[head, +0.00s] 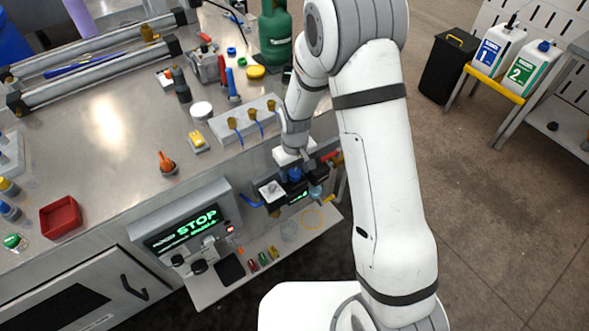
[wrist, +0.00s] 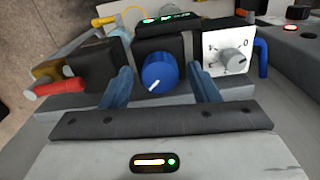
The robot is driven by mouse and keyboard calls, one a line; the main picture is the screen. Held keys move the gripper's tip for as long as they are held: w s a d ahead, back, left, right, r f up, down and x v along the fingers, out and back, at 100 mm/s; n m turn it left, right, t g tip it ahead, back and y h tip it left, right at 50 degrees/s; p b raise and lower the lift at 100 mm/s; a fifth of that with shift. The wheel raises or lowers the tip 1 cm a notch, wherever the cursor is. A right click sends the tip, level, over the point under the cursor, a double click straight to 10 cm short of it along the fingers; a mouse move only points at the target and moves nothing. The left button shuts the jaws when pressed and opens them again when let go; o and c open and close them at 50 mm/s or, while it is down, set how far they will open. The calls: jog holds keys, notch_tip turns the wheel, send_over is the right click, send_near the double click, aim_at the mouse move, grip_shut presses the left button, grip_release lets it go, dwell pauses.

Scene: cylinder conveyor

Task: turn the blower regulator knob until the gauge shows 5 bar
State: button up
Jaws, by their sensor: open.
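The blue regulator knob (wrist: 160,72) faces my wrist camera on a dark block, its white pointer line aimed down and to the left. My gripper (wrist: 161,78) is open, one finger on each side of the knob, with visible gaps between fingers and knob. In the head view my gripper (head: 304,166) is at the bench front beside the knob (head: 295,174). A dark display with green characters (wrist: 170,18) sits above the knob, seen at a steep slant; I cannot read it. It glows green in the head view too (head: 299,197).
A white plate with a grey rotary knob (wrist: 229,58) stands right of the blue knob. A red-handled valve (wrist: 60,88) is at left. A screen reading STOP (head: 190,228) and a low shelf (head: 210,289) are near.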

aim_at(295, 172)
jog(key=shift+c, duration=0.4)
jog(key=c, duration=0.9)
jog(key=shift+f+m+b, duration=0.1)
jog(key=shift+m+b, duration=0.5)
jog(key=shift+b, duration=0.05)
jog(key=shift+m+b, duration=0.35)
jog(key=shift+m, duration=0.55)
jog(key=o, duration=1)
jog(key=shift+r, duration=0.25)
notch_tip(295, 172, up, 8)
jog(key=shift+f+b, duration=0.2)
jog(key=shift+b, duration=0.15)
